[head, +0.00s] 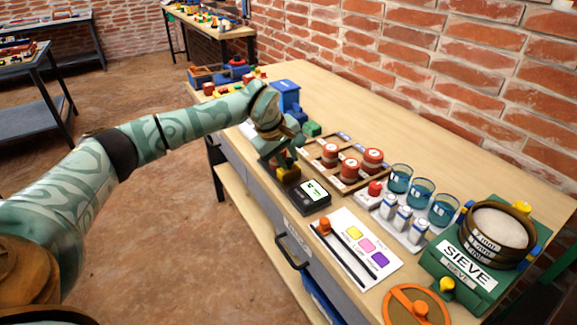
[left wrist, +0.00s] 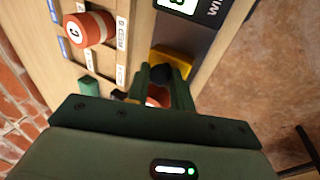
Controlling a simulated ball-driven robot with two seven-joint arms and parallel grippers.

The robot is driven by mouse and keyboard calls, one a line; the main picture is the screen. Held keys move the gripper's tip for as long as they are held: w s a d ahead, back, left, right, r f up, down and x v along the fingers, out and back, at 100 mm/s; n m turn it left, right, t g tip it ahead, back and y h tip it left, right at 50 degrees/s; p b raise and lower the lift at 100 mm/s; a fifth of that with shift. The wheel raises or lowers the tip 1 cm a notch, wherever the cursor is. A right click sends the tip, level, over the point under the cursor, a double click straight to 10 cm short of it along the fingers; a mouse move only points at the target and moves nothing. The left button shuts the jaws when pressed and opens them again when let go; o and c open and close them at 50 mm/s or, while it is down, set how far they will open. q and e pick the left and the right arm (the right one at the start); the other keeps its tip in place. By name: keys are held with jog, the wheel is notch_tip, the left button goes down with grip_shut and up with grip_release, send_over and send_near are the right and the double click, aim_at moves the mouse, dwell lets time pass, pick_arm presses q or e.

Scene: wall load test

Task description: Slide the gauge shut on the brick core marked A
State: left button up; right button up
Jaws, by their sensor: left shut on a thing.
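The gauge (head: 312,193) is a dark box with a lit screen on the bench; its body also shows at the top of the left wrist view (left wrist: 205,32). A yellow block (left wrist: 174,60) stands at its end. My left gripper (head: 283,152) is over that end. In the left wrist view its fingers (left wrist: 165,76) are shut on a dark round knob (left wrist: 166,73) beside the yellow block. A red core (left wrist: 158,96) shows partly between the fingers; its letter is hidden, so I cannot tell whether it is A. Whether the jaws touch it is hidden.
Several red-and-white cores, one (head: 372,159) at the right, stand in a wooden tray (head: 345,186) beside the gauge; the wrist view shows one marked C (left wrist: 88,30). Blue glasses (head: 420,193), a sieve (head: 500,228) and a slider board (head: 358,255) fill the near bench. A brick wall (head: 450,60) stands behind.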

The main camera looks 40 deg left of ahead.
pick_arm(q)
jog(key=shift+f, duration=0.1)
jog(key=shift+w+a, duration=0.3)
jog(key=shift+a, duration=0.4)
jog(key=shift+w+a, duration=0.25)
jog(key=shift+a, duration=0.4)
jog(key=o, duration=0.9)
jog(key=shift+w, duration=0.1)
jog(key=shift+c, duration=0.2)
pick_arm(e)
jog(key=shift+s+a+f, duration=0.15)
jog(key=shift+f, duration=0.05)
pick_arm(q)
jog(key=shift+f, duration=0.1)
notch_tip(320, 180, up, 7)
jog(key=p, duration=0.5)
jog(key=shift+r, duration=0.2)
pick_arm(e)
jog(key=shift+t, duration=0.3)
jog(key=r, duration=0.1)
jog(key=w+r, duration=0.1)
jog(key=r, duration=0.1)
jog(key=w+r, duration=0.1)
jog(key=shift+w+r, duration=0.2)
jog(key=shift+r, duration=0.2)
